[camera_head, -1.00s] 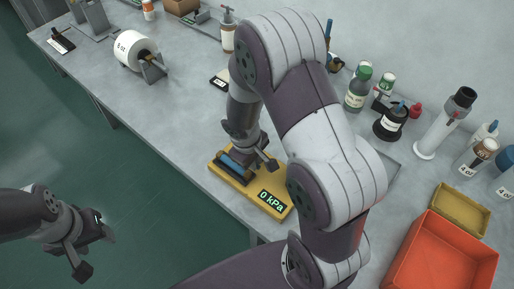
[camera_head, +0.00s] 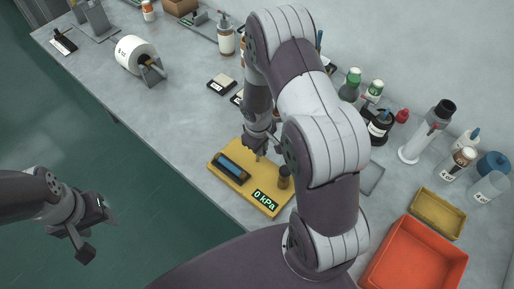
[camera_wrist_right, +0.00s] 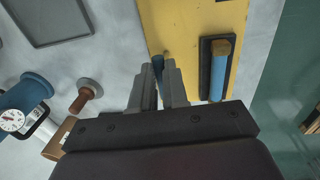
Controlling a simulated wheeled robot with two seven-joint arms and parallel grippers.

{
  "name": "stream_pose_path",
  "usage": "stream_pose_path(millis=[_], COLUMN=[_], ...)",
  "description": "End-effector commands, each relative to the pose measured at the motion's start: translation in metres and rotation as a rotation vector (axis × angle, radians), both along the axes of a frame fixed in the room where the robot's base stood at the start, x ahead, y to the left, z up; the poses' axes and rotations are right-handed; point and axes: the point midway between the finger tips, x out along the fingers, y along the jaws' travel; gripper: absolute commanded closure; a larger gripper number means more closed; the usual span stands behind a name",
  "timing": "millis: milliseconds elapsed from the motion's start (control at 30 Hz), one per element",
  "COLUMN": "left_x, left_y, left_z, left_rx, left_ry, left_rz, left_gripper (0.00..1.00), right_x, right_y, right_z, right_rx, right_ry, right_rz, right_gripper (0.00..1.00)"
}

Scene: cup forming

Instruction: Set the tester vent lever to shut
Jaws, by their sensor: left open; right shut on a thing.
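The tester is a yellow plate (camera_head: 226,180) with a display reading 0 kPa (camera_head: 265,201); it also shows in the right wrist view (camera_wrist_right: 185,25). A blue bar (camera_head: 233,166) lies in a dark cradle on it, and a dark brown knob (camera_head: 284,178) stands nearby. My right gripper (camera_head: 262,146) is at the plate's back edge. In the right wrist view its fingers (camera_wrist_right: 165,78) are closed around a small dark blue piece (camera_wrist_right: 158,62), apparently the vent lever. The lever's setting cannot be read. My left gripper (camera_head: 94,226) is open and empty, off the bench at left.
An orange bin (camera_head: 415,262) and a yellow tray (camera_head: 438,213) stand at the right. Several bottles line the back right, including a green-capped one (camera_head: 350,85). A label roll (camera_head: 135,54) stands at the back left.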

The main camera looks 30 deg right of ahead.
Motion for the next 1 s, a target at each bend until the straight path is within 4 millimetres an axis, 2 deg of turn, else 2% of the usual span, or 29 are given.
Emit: stream_pose_path(millis=[633,667,700,1000], left_x=[0.0000,0.0000,0.0000,0.0000], left_y=[0.0000,0.0000,0.0000,0.0000], left_z=[0.0014,0.0014,0.0014,0.0015], left_rx=[0.000,0.000,0.000,0.000], left_ry=[0.000,0.000,0.000,0.000], left_rz=[0.000,0.000,0.000,0.000], left_gripper=[0.48,0.48,0.48,0.48], right_x=[0.0040,0.0040,0.0040,0.0032], right_y=[-0.0053,-0.0053,-0.0053,-0.0048], right_z=[-0.0002,-0.0002,-0.0002,-0.0003], right_rx=[0.000,0.000,0.000,-0.001], right_ry=[-0.007,-0.007,-0.007,-0.004], right_rz=[0.001,0.001,0.001,0.000], right_gripper=[1.00,0.83,0.75,0.75])
